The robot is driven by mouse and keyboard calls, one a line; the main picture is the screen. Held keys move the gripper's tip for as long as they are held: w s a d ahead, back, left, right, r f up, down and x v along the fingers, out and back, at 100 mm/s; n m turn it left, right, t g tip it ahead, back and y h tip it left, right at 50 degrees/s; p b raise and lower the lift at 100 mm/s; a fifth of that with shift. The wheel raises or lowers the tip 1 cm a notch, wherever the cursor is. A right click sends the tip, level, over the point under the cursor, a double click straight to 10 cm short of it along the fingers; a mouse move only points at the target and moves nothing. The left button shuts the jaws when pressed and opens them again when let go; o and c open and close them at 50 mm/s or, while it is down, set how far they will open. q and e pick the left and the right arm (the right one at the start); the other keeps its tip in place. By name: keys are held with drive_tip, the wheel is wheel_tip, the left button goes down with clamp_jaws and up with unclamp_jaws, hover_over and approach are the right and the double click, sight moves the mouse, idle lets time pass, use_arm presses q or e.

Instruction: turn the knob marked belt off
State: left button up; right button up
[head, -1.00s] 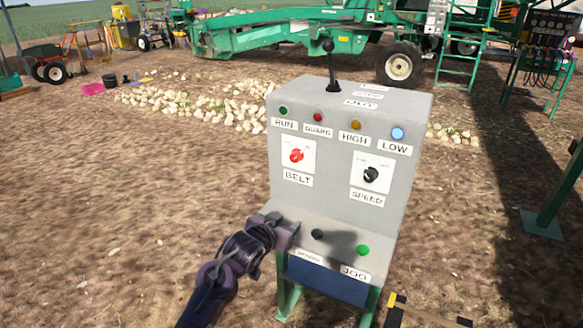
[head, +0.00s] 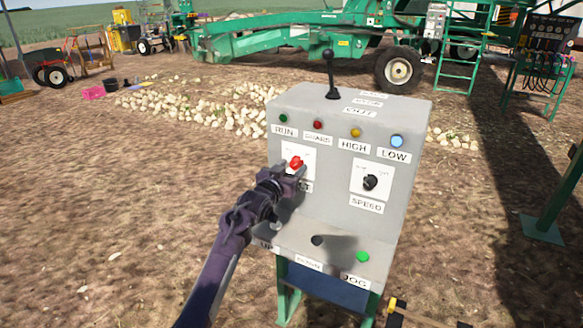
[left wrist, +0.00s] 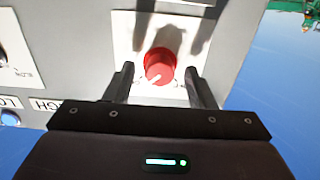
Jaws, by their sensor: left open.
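The red belt knob (head: 296,162) sits on a white plate on the upper face of the grey control box (head: 330,225). My left gripper (head: 288,172) is just below and in front of it and hides most of the BELT label. In the left wrist view the red knob (left wrist: 160,66) lies between the two fingers of my open left gripper (left wrist: 160,85), with gaps on both sides. A pale pointer line shows on the knob. The plate's markings are too small or too covered to read. My right gripper is not in view.
The black SPEED knob (head: 370,182) is to the right. Indicator lamps line the top, and a black lever (head: 331,75) stands on the box. A green JOG button (head: 362,257) and a dark button (head: 317,241) are on the lower ledge. Bare soil lies left of the box.

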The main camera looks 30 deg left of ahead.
use_arm(q)
drive_tip(key=shift+w, duration=0.2)
drive_tip(key=c, duration=1)
